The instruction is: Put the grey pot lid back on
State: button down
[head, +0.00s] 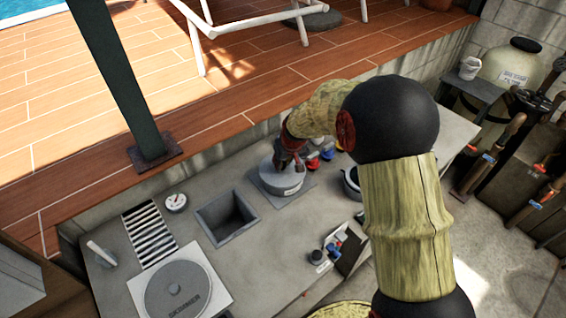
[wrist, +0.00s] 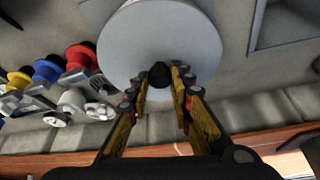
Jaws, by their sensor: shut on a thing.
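The grey pot lid (wrist: 150,35) is a pale round disc with a black knob (wrist: 160,75) at its middle in the wrist view. My gripper (wrist: 162,78) has its two fingers on either side of this knob and is shut on it. In the head view my gripper (head: 289,158) is over a grey round pot (head: 283,185) with a small label, standing on a square plate on the counter. The lid is at the pot's top there. My fingers hide part of it, and I cannot tell whether it sits fully on the rim.
Red, blue and yellow knobs (wrist: 48,68) sit close beside the lid. A square opening (head: 228,216), a slotted grille (head: 155,235), a gauge (head: 175,202) and a round skimmer cover (head: 178,290) lie to the left. A green post (head: 118,80) rises behind the counter.

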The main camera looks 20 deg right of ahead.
jog(key=shift+f, duration=0.3)
dwell(0.6)
jog(key=c, duration=1.5)
grip_release()
jog(key=shift+o, duration=0.8)
jog(key=shift+r+p, duration=1.2)
jog(key=shift+r, duration=1.3)
jog(key=shift+r, duration=0.15)
jog(key=shift+r+p, duration=1.1)
jog(key=shift+r, duration=0.8)
jog(key=shift+f, duration=0.1)
